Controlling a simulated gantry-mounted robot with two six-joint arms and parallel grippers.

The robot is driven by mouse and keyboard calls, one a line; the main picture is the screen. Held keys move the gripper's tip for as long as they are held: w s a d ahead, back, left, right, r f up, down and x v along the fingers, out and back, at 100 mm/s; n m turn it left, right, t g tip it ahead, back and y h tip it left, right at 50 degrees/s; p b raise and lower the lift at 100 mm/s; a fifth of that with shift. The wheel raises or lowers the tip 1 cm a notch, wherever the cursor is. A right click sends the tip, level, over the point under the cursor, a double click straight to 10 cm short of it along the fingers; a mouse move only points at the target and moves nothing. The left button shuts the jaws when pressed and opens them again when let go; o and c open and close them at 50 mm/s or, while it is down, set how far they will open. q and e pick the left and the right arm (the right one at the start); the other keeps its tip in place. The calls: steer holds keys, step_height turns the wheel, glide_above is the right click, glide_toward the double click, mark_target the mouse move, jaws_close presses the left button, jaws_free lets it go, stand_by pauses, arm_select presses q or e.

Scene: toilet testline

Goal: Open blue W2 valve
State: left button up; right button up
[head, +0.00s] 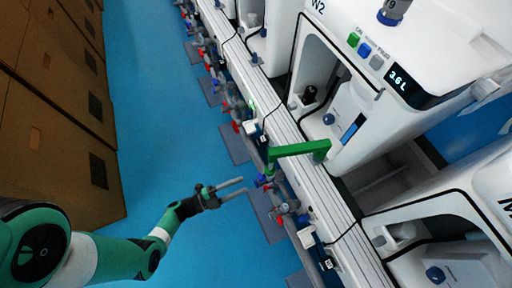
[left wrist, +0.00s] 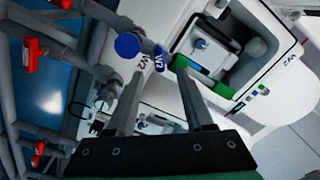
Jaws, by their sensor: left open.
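A blue valve handle (head: 262,180) sits on the pipework beside the white rail, just past my left gripper's fingertips in the head view. I cannot tell whether the valve is open or closed. My left gripper (head: 243,187) is open, its two fingers apart and empty, pointing at the pipework. It also shows in the left wrist view (left wrist: 160,72). No contact with the valve is visible. My right gripper is not in view.
A green bar (head: 296,149) juts from the rail near the valve. The white W2 unit (head: 428,55) with its display stands behind. Red valve handles (left wrist: 30,55) line the neighbouring pipes. Brown cabinets (head: 62,110) stand left; the blue floor (head: 165,110) between is clear.

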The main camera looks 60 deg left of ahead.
mark_target(256, 182)
arm_select(q)
steer(key=w, duration=0.3)
steer(key=w+d+b, duration=0.1)
steer(key=w, duration=0.2)
steer(key=shift+w+d+f, duration=0.1)
steer(key=shift+d, duration=0.05)
steer(key=shift+w+d+b, duration=0.1)
steer(key=shift+w+b, duration=0.25)
steer(key=shift+w, duration=0.15)
steer(key=shift+c, duration=0.3)
jaws_close()
